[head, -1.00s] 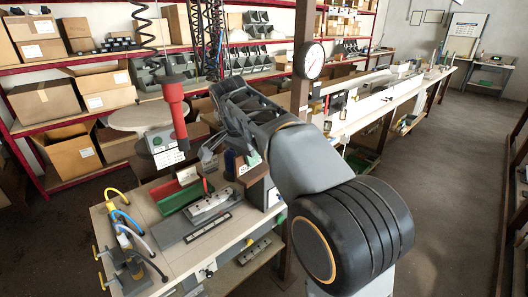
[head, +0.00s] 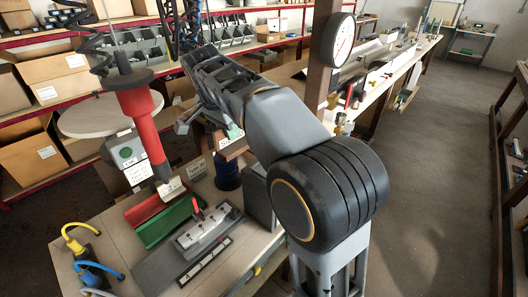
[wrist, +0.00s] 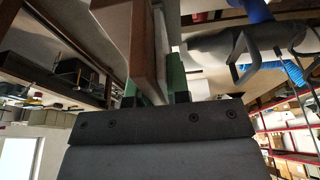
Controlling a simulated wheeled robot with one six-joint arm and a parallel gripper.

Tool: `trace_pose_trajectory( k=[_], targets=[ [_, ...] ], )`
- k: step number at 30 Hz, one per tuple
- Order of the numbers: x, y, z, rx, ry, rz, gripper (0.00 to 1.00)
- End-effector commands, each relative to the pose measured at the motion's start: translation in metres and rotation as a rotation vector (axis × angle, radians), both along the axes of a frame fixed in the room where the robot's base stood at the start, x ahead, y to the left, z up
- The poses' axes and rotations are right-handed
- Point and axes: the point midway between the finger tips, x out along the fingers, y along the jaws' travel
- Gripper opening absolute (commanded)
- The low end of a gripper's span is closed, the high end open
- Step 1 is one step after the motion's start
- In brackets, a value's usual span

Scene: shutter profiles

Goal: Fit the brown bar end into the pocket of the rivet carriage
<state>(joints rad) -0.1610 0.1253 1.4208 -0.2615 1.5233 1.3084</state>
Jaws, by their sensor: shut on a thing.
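My gripper (wrist: 155,92) is shut on a brown bar end (wrist: 142,45), which rises between its green-padded fingers in the wrist view, with a pale strip along its right side. In the head view my gripper (head: 197,118) is raised above the back of the bench, and the brown piece shows partly beneath it. A light grey block with a row of holes and a red lever, which looks like the rivet carriage (head: 208,230), lies on the bench, below and apart from my gripper. Its pocket cannot be made out.
Green (head: 165,226) and red (head: 148,208) trays lie left of the block. Yellow and blue hoses (head: 92,265) are at the front left.

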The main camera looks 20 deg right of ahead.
Motion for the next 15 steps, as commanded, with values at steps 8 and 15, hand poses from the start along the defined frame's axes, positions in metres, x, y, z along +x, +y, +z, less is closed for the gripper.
trace_pose_trajectory(
  k=[8,15],
  targets=[
    [0.016,-0.057,-0.024,-0.001,0.004,-0.002,0.00],
    [0.029,-0.099,-0.061,0.000,0.005,0.002,0.00]
  ],
)
